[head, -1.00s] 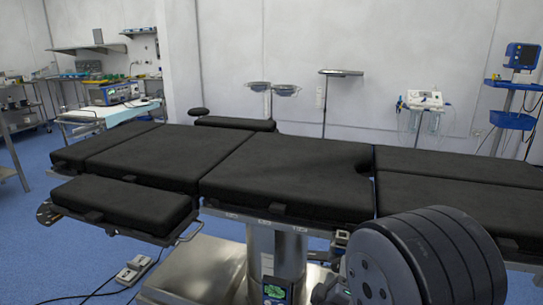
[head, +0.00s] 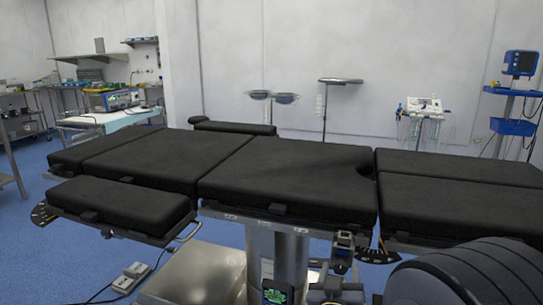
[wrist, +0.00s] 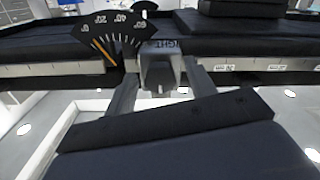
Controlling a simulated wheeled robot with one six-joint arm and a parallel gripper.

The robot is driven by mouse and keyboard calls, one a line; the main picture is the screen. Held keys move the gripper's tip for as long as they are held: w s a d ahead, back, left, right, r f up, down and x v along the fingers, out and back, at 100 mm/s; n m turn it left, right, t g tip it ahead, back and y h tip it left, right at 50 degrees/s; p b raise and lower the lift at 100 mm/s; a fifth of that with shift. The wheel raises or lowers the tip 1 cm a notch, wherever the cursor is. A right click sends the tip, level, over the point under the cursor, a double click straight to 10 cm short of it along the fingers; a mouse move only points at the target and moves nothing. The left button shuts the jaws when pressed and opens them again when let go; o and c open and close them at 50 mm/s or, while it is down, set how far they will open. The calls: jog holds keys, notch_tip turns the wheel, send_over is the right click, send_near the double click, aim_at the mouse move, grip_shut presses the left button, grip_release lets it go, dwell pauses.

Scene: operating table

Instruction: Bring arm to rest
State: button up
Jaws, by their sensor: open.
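The operating table (head: 285,175) has black pads and a steel side rail. It fills the middle of the head view. A grey clamp (head: 343,245) sits on its near side rail, and it also shows in the wrist view (wrist: 160,70). In the wrist view my gripper (wrist: 162,82) is open, with one finger to each side of the clamp. I cannot tell whether the fingers touch it. My arm's dark ribbed link (head: 465,272) fills the lower right corner of the head view.
A black angle scale (wrist: 110,38) is beside the clamp. The table's steel column (head: 278,258) and base are below. A padded arm board (head: 125,202) juts out at left. A foot pedal (head: 130,278) with cable lies on the blue floor. Carts and monitors stand behind.

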jog(key=m+b, duration=0.1)
jog(key=m, duration=0.3)
jog(key=shift+f, duration=0.1)
jog(key=m+b, duration=0.1)
jog(key=m, duration=0.3)
jog(key=shift+m+b, duration=0.3)
jog(key=shift+b, duration=0.05)
